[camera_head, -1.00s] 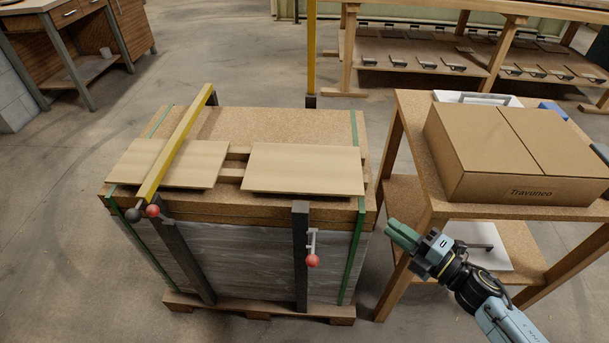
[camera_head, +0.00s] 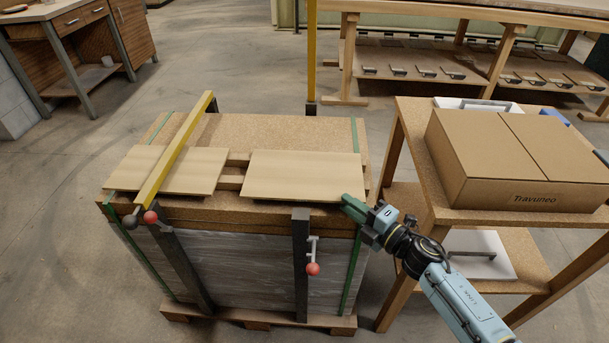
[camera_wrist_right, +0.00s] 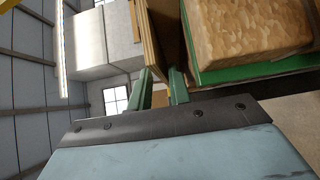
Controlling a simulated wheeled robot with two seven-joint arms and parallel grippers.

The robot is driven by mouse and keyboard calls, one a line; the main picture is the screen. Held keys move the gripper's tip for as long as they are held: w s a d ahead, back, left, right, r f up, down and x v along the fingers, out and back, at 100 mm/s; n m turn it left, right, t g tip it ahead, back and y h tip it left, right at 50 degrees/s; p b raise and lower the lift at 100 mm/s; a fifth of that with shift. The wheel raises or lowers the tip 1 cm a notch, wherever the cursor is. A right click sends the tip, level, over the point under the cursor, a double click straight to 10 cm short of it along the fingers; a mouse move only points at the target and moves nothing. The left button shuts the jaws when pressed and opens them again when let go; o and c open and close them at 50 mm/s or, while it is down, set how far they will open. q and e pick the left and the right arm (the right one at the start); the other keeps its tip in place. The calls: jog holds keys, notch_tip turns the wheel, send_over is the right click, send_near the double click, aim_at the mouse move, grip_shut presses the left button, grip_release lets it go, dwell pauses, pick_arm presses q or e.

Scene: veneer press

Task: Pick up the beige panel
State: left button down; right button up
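Two beige panels lie on the chipboard stack: the right panel (camera_head: 303,175) is uncovered, and the left panel (camera_head: 203,172) is partly under a yellow bar (camera_head: 178,150). Both rest over battens (camera_head: 232,170). My right gripper (camera_head: 348,203) is at the front right corner of the right panel, its fingers pointing left. In the right wrist view the gripper (camera_wrist_right: 160,88) has its green fingers apart, with a gap between them. A thin brown board edge (camera_wrist_right: 150,40) shows just beyond the fingertips. I cannot tell whether they touch it. My left gripper is not in view.
The chipboard stack (camera_head: 270,130) has green straps and dark uprights with red-knobbed levers (camera_head: 313,269) at its front. A wooden side table (camera_head: 422,180) with a cardboard box (camera_head: 520,160) stands close on the right. Floor to the left is clear.

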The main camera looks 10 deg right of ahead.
jog(key=shift+c, duration=0.3)
grip_shut()
jog(key=shift+w+r, duration=0.1)
jog(key=shift+r, duration=0.1)
